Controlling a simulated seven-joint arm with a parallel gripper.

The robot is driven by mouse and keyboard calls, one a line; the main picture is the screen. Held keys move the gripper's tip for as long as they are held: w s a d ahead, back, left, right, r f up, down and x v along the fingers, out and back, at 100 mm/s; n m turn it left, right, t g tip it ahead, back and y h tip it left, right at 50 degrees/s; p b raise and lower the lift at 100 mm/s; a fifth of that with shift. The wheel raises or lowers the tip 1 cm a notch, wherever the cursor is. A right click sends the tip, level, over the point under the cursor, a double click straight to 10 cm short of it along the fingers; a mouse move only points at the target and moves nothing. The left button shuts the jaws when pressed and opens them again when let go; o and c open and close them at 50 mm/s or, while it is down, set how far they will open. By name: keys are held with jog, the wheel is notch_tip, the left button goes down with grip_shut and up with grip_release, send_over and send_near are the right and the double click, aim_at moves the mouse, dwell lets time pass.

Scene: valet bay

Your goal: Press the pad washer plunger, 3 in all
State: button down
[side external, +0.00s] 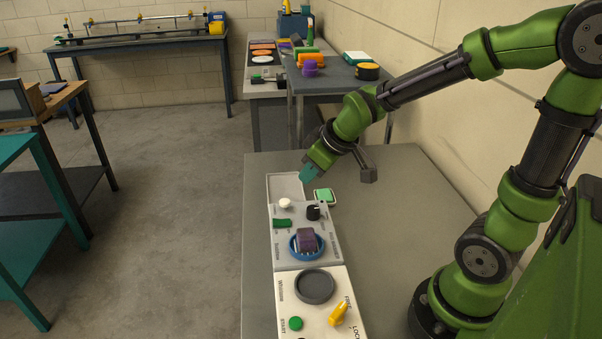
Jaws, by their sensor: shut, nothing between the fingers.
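A grey panel (290,257) lies on the grey table, its label too small to read. I cannot tell for sure which part is the washer plunger; the white knob looks most like one. My gripper (306,176) is shut and empty, its teal tip pointing down above the panel's far end, beyond the white knob and apart from it.
A nearer cream panel (323,320) has a dark disc (315,286), a green button (295,324) and a yellow knob (338,314). The grey table (395,210) is bare on the right. A wall runs behind my arm.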

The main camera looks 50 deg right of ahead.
aim_at(287, 203)
jog(key=w+d+n+t, duration=0.1)
jog(key=w+n+t, duration=0.1)
jog(key=w+n, duration=0.5)
jog(key=shift+w+r+t, duration=0.25)
jog(key=shift+w+t, duration=0.05)
jog(key=shift+t, duration=0.1)
jog(key=shift+f, duration=0.15)
jog(key=shift+f, duration=4.3)
jog(key=shift+f, duration=0.1)
jog(key=shift+f, duration=0.3)
